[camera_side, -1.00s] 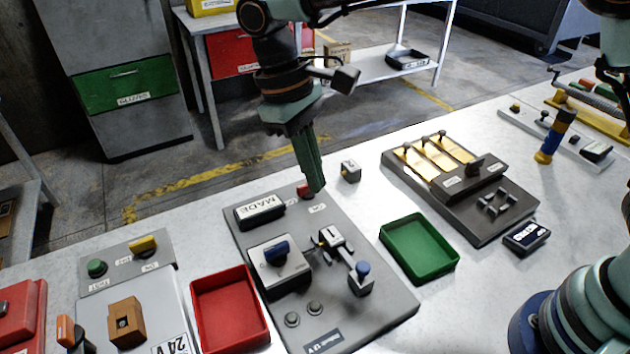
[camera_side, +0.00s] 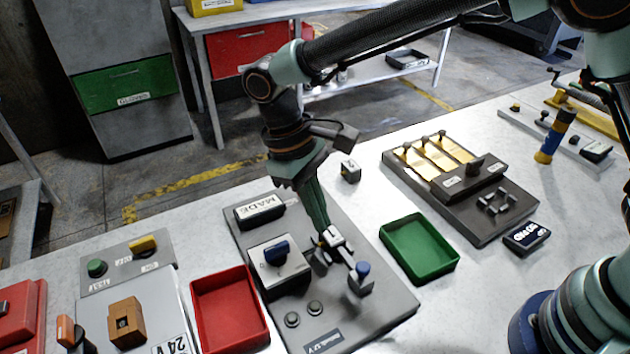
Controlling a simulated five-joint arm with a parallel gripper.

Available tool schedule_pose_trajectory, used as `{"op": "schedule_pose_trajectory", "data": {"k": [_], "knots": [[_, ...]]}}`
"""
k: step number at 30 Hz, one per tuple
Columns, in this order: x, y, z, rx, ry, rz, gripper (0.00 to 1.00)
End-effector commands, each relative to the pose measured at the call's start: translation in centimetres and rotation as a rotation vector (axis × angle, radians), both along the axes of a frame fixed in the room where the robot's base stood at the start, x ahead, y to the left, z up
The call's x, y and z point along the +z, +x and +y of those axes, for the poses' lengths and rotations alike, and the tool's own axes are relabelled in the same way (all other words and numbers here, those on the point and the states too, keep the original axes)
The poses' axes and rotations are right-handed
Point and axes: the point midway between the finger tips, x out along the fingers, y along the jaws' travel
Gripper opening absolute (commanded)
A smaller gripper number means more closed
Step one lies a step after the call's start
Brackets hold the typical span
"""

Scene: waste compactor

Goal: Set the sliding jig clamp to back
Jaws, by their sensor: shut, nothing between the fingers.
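A grey panel (camera_side: 385,308) carries a small rail fixture that looks like the sliding jig clamp. It has a white-topped block (camera_side: 334,236) at its far end and a blue-knobbed post (camera_side: 362,270) at its near right end, joined by a short bar. My gripper (camera_side: 325,230) is shut and points down at the far left side of the white-topped block. Its fingertips overlap the block in the side view; I cannot tell whether they touch it. My gripper hides the red button area behind it.
A blue selector knob (camera_side: 277,252) stands just left of the fixture, with a "MADE" block (camera_side: 259,212) behind it. A green tray (camera_side: 452,262) is to the right and a red tray (camera_side: 205,338) to the left. A small cube (camera_side: 350,171) sits behind the panel.

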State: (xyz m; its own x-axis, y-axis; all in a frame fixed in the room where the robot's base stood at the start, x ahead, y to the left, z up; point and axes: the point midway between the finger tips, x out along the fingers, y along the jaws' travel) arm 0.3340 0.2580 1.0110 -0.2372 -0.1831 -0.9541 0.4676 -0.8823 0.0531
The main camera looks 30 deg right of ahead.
Motion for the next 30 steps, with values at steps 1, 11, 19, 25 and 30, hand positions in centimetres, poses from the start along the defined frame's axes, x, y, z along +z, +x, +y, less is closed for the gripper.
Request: {"op": "schedule_pose_trajectory", "data": {"k": [1,11,19,25,30], "knots": [[-1.0,-0.4,-0.2,0.000,-0.003,0.004,0.00],[-4.0,-3.0,-1.5,0.002,-0.004,-0.003,0.00],[-4.3,-4.5,-2.3,0.002,-0.005,-0.006,0.00],[-4.4,-4.6,-2.3,0.002,-0.004,-0.007,0.00],[-4.4,-4.6,-2.3,0.002,-0.005,-0.006,0.00]]}}
